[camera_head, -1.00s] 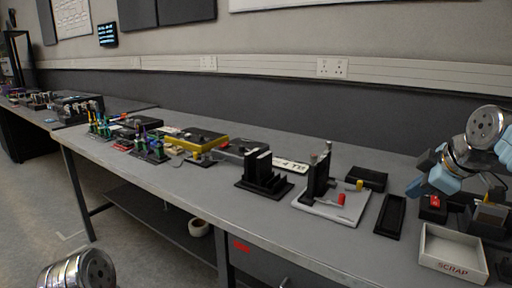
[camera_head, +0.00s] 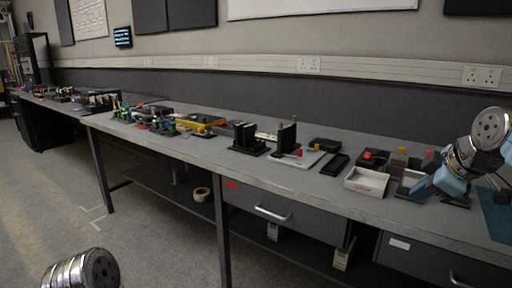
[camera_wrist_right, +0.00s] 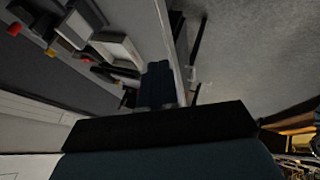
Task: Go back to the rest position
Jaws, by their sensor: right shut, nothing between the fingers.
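My right gripper (camera_head: 424,190) is at the right of the head view, with pale blue fingers pointing down and left over the bench's right part. It holds nothing. In the right wrist view its dark fingers (camera_wrist_right: 158,84) are together, with the bench edge beside them. At the lower left of the head view only a silver joint of my left arm shows; the left gripper is not in view.
The long grey bench (camera_head: 215,155) carries a white scrap tray (camera_head: 366,181), a black slotted holder (camera_head: 246,139), a yellow-edged box (camera_head: 200,120) and several small parts. Drawers (camera_head: 275,212) are under it. Open floor (camera_head: 150,240) lies in front.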

